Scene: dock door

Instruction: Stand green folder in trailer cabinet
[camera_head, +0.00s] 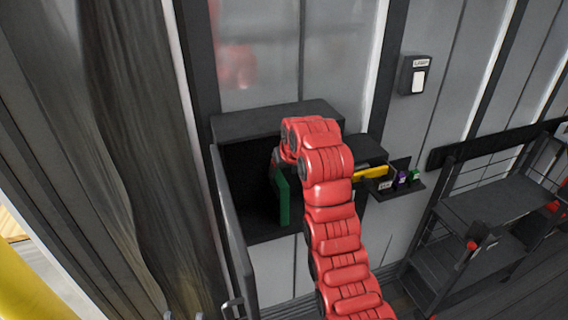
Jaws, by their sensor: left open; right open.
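The trailer cabinet (262,123) is a dark, box-like cabinet on the wall, with its door (236,245) swung open at the left. The green folder (283,200) stands upright inside, towards the right side of the dark interior. My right gripper (277,158) is at the top of the folder, at the cabinet opening. It is open, but its fingers are mostly hidden behind my red wrist, so contact with the folder is unclear. Two small grey tips at the bottom edge appear to be my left gripper (184,316), open and away from the cabinet.
A small shelf right of the cabinet holds a yellow item (370,172), a purple item (402,177) and a green item (414,175). A labelled wall box (413,75) hangs above. A dark metal rack (490,205) stands at the right. A grey curtain-like sheet (125,130) hangs at the left.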

